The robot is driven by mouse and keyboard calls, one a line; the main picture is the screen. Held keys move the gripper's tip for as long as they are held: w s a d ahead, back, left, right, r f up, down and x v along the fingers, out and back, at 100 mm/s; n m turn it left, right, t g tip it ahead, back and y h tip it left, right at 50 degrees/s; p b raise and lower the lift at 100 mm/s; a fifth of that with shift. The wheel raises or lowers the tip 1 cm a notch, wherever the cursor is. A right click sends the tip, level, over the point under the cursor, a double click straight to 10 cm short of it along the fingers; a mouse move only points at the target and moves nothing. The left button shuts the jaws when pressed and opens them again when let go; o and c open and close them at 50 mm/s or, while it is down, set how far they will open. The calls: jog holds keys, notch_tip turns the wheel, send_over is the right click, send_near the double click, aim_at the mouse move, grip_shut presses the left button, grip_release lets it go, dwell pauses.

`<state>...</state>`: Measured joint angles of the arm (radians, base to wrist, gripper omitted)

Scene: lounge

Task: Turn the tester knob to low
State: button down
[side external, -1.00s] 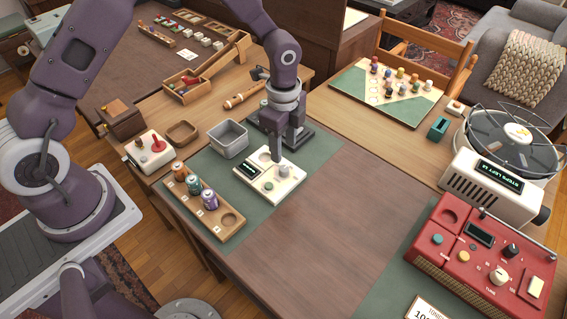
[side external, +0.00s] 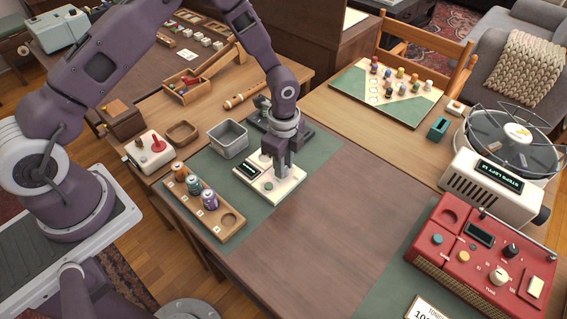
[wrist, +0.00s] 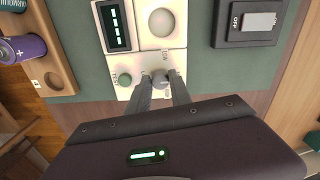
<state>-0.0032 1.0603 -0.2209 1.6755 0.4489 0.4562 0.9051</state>
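The tester is a cream box with a dark display, a round recess, a green button and a grey knob. It stands on the green mat in the side view (side external: 287,190) and the wrist view (wrist: 176,60). The grey knob (wrist: 161,77) is at its near right corner in the wrist view, with small printed labels too blurred to read surely. My gripper (side external: 279,172) points down over that corner. In the wrist view its two fingertips (wrist: 162,82) stand apart on either side of the knob. I cannot tell whether they touch it. In the side view the gripper hides the knob.
A wooden rack (side external: 231,222) with several small cans is left of the tester. A grey metal bin (side external: 228,139) stands behind it, and a dark switch box (wrist: 247,20) lies close by. A red radio-like unit (side external: 448,250) is far right. The table's middle is clear.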

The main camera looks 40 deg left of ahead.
jog(key=shift+n, duration=0.3)
jog(key=n, duration=1.3)
dwell(0.3)
jog(key=shift+n, duration=0.3)
jog(key=c, duration=1.2)
grip_release()
jog(key=shift+o, duration=0.2)
jog(key=shift+r, duration=0.15)
